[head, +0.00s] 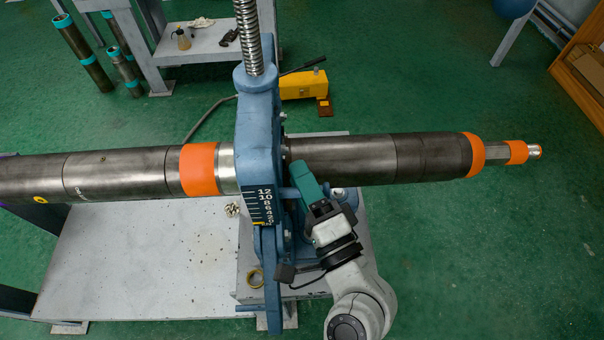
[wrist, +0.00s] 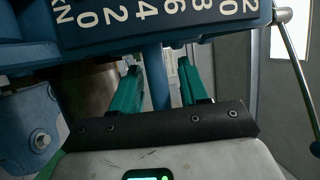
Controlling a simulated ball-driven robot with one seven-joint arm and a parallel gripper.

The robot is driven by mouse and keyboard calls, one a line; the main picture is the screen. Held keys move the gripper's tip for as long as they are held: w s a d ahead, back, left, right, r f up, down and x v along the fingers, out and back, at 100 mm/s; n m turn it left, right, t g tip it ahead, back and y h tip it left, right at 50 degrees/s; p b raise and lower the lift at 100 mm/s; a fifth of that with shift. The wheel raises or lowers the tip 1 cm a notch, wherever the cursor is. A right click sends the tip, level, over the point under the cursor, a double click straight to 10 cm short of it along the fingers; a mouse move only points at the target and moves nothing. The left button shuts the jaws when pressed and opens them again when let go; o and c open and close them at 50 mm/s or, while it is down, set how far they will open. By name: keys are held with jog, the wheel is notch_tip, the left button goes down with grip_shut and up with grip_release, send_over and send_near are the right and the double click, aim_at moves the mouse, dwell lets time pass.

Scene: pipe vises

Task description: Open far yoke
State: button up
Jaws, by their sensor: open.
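A blue pipe vise yoke (head: 258,125) stands upright around a dark pipe (head: 350,160), with a threaded screw (head: 249,35) rising from its top. I cannot tell whether this is the far yoke. Its number scale (head: 262,206) also shows in the wrist view (wrist: 160,25). Whether either finger touches the bar is unclear.
The pipe has orange bands (head: 199,170) and runs across the picture through the yoke. A pale bench (head: 130,265) lies below. A yellow pedal unit (head: 303,86) stands on the green floor behind. A silver rod (wrist: 300,75) hangs at the right in the wrist view.

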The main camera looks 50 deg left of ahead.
jog(key=shift+a, duration=0.2)
grip_shut()
dwell(0.3)
